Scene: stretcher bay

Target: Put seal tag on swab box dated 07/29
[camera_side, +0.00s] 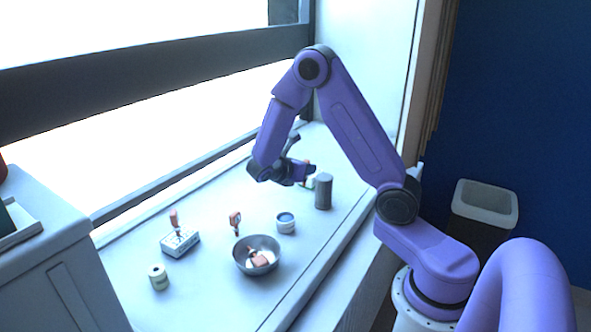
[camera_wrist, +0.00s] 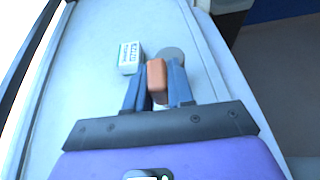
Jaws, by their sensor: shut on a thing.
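My gripper (camera_wrist: 157,82) is shut on an orange-brown block (camera_wrist: 156,74), which looks like the seal tag. In the side view my gripper (camera_side: 309,173) is over the far part of the sill, beside a dark cylinder. In the wrist view a white box (camera_wrist: 130,52) with a green edge stands just ahead and left of the block. Dark date-like print shows on it upside down, too small to read surely. A second white box (camera_side: 180,243) with dark marks stands at the left in the side view, with a red-tipped thing (camera_side: 174,218) at its top.
The dark cylinder (camera_side: 323,191) also shows as a grey round top (camera_wrist: 171,54). Nearer stand a small tub (camera_side: 286,223), a metal bowl (camera_side: 240,265) with orange-brown things inside, an orange item (camera_side: 235,219) and a pale roll (camera_side: 159,281). The sill's front is clear.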

